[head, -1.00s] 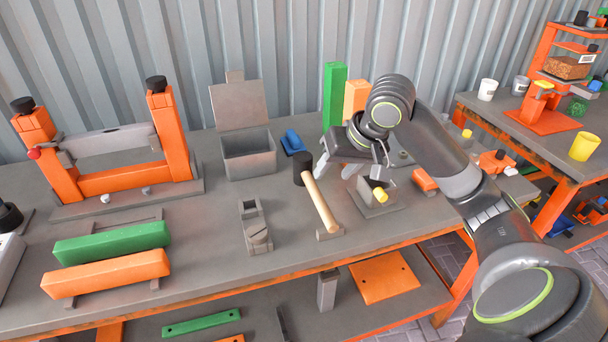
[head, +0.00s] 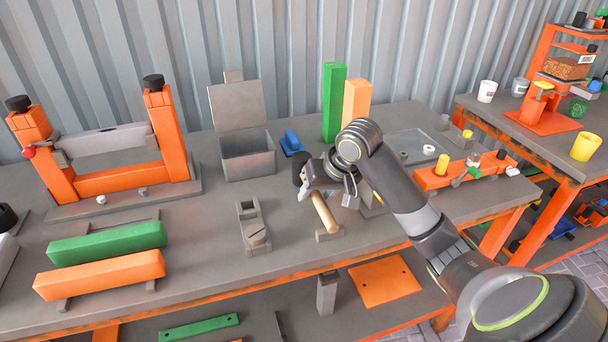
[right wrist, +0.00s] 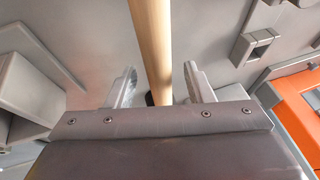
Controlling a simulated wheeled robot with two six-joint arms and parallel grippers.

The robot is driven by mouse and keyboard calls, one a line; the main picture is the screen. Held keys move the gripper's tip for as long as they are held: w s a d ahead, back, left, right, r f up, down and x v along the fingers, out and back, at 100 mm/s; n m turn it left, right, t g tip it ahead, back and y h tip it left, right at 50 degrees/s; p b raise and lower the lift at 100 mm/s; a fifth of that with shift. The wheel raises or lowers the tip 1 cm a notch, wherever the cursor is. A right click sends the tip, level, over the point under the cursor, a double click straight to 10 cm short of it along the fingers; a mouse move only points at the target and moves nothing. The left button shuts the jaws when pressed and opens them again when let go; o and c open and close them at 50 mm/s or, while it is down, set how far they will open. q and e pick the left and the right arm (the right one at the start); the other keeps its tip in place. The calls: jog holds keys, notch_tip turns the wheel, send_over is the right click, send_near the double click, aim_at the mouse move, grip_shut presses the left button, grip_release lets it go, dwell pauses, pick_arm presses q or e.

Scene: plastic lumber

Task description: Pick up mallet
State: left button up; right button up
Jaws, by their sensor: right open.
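My right gripper (head: 328,194) is over the mallet and hides part of the handle and head. In the right wrist view the handle (right wrist: 152,45) runs between the two open fingers (right wrist: 158,87), with a gap on each side. The fingers are not closed on it. My left gripper is not in view.
A grey open-lidded box (head: 248,155) stands behind left. Green (head: 334,100) and orange (head: 357,98) upright blocks stand behind. A grey tool block (head: 253,224) is left of the mallet. Green (head: 108,242) and orange (head: 100,275) bars lie at front left.

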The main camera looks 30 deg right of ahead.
aim_at(318, 193)
grip_shut()
dwell(0.3)
notch_tip(318, 193, up, 10)
jog(key=p, duration=0.1)
dwell(0.4)
